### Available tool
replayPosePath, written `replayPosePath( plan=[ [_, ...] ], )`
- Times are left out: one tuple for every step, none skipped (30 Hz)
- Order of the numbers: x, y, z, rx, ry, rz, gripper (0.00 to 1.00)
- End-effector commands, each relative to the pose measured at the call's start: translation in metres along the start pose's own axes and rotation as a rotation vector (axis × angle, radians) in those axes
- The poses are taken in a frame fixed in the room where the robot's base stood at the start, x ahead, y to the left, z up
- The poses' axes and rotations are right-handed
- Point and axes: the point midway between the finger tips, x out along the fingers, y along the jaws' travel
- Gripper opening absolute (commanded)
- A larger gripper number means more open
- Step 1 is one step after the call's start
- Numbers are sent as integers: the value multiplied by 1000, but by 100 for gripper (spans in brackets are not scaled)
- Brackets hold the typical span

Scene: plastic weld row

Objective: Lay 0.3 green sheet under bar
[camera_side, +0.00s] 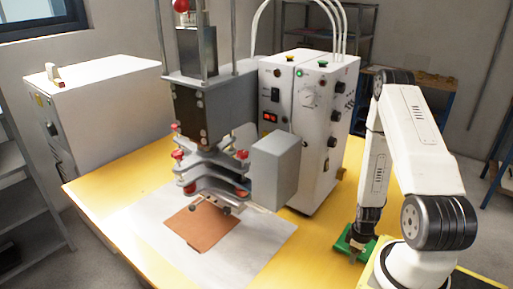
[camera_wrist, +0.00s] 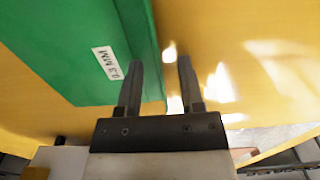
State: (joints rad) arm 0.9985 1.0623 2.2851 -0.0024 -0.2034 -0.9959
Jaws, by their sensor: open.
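The green sheet (camera_wrist: 80,45), with a white label reading 0.3 MM, fills the upper left of the wrist view. In the side view the green (camera_side: 345,240) shows small on the yellow table, beside my arm's base and partly hidden by my wrist. My gripper (camera_wrist: 173,65) is open and empty. Its left finger overlaps the green edge and its right finger is over yellow table; I cannot tell whether they touch. The fingertips show only dimly in the side view. The press's bar (camera_side: 215,178) is above a brown sheet (camera_side: 202,226).
The brown sheet lies on a white mat (camera_side: 150,215) under the press. A grey box (camera_side: 275,168) juts out at the press's right, before a white control unit (camera_side: 310,125). Yellow table (camera_side: 310,250) is clear between mat and green sheet.

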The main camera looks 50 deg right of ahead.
Motion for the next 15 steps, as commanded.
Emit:
replayPosePath(
  plan=[
    [0, 0, 0, 0, 0, 0, 48],
    [0, 0, 0, 0, 0, 0, 48],
    [0, 0, 0, 0, 0, 0, 48],
    [0, 0, 0, 0, 0, 0, 45],
    [0, 0, 0, 0, 0, 0, 35],
    [0, 0, 0, 0, 0, 0, 23],
    [0, 0, 0, 0, 0, 0, 13],
    [0, 0, 0, 0, 0, 0, 4],
    [0, 0, 0, 0, 0, 0, 0],
    [0, 0, 0, 0, 0, 0, 0],
    [0, 0, 0, 0, 0, 0, 0],
    [0, 0, 0, 0, 0, 0, 0],
    [0, 0, 0, 0, 0, 0, 0],
    [0, 0, 0, 0, 0, 0, 0],
    [0, 0, 0, 0, 0, 0, 0]
  ],
)
